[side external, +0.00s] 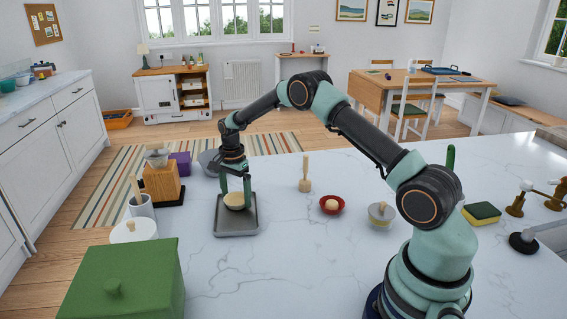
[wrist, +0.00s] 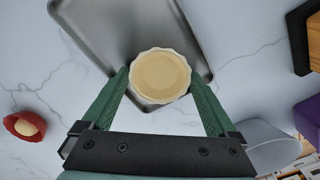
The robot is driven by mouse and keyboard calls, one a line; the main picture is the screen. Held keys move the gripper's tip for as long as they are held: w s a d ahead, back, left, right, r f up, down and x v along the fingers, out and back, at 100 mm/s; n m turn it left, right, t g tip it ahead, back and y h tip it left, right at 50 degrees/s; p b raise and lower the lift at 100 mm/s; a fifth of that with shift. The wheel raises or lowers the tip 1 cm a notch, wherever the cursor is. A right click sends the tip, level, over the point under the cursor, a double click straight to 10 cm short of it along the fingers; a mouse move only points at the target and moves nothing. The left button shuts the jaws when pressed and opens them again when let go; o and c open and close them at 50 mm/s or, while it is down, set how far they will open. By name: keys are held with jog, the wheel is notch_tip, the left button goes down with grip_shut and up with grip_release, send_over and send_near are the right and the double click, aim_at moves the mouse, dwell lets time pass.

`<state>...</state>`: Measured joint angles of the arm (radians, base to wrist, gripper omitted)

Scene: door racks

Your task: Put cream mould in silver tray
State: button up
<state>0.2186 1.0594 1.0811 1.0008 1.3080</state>
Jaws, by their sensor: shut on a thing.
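The cream mould (side external: 234,201) is a small round dish with a fluted rim and a tan inside. It is held at the silver tray (side external: 240,229), over the tray's far part in the side view. My gripper (side external: 236,193) is shut on the mould, with a green finger on either side of it. In the wrist view the mould (wrist: 160,75) sits between the fingertips of my gripper (wrist: 160,88), with the silver tray (wrist: 100,30) behind it. Whether the mould's base touches the tray floor I cannot tell.
A red bowl (side external: 332,204), a wooden pestle (side external: 305,174) and a lidded pot (side external: 381,214) stand right of the tray. The marble counter in front of the tray is clear.

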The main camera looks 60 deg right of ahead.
jog(key=o, duration=1.2)
jog(key=shift+f, duration=0.1)
notch_tip(320, 180, up, 12)
notch_tip(320, 180, up, 7)
jog(key=n+t, duration=0.1)
jog(key=n, duration=0.2)
send_over(236, 202)
jog(key=s+a, duration=0.3)
jog(key=s+a+r+n+t, duration=0.2)
jog(key=s+a+r+n, duration=0.25)
jog(key=s+r, duration=0.2)
jog(key=s+a+n+t, duration=0.1)
jog(key=s+n, duration=0.2)
jog(key=s, duration=0.2)
jog(key=s+a+f+n, duration=0.1)
jog(key=s+n, duration=0.2)
jog(key=s, duration=0.2)
jog(key=s+a+n+t, duration=0.1)
jog(key=s+a+n, duration=0.1)
jog(key=s+n, duration=0.2)
jog(key=shift+s+a+f+t, duration=0.1)
jog(key=shift+s+f+t, duration=0.2)
jog(key=shift+s, duration=0.3)
